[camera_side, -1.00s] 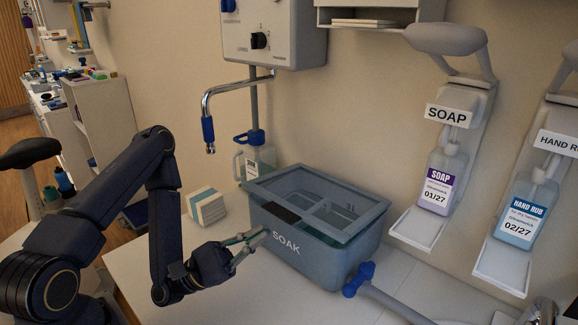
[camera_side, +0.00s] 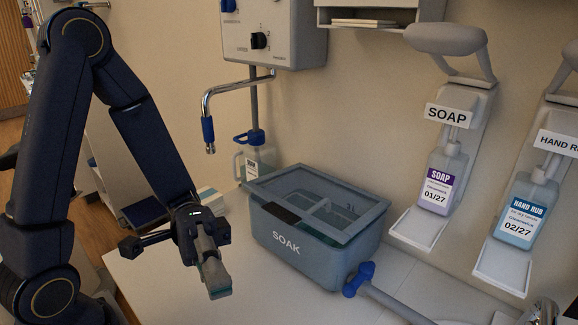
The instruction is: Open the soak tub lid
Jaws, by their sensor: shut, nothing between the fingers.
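The soak tub (camera_side: 300,259) is a blue-grey bin marked SOAK standing on the white counter. Its lid (camera_side: 350,229) lies flat on top, a frame with a clear window, and it looks closed. A dark handle tab (camera_side: 280,213) sits at the lid's front left edge. My gripper (camera_side: 220,292) is to the left of the tub and in front of it, apart from it, pointing down over the counter. Its fingers are together and hold nothing.
A faucet (camera_side: 209,120) and a jug (camera_side: 252,160) stand behind the tub. A blue-ended grey handle (camera_side: 360,279) lies at its right front. A soap dispenser (camera_side: 440,180) and a hand rub dispenser (camera_side: 525,210) hang on the right wall. The counter (camera_side: 270,305) in front is clear.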

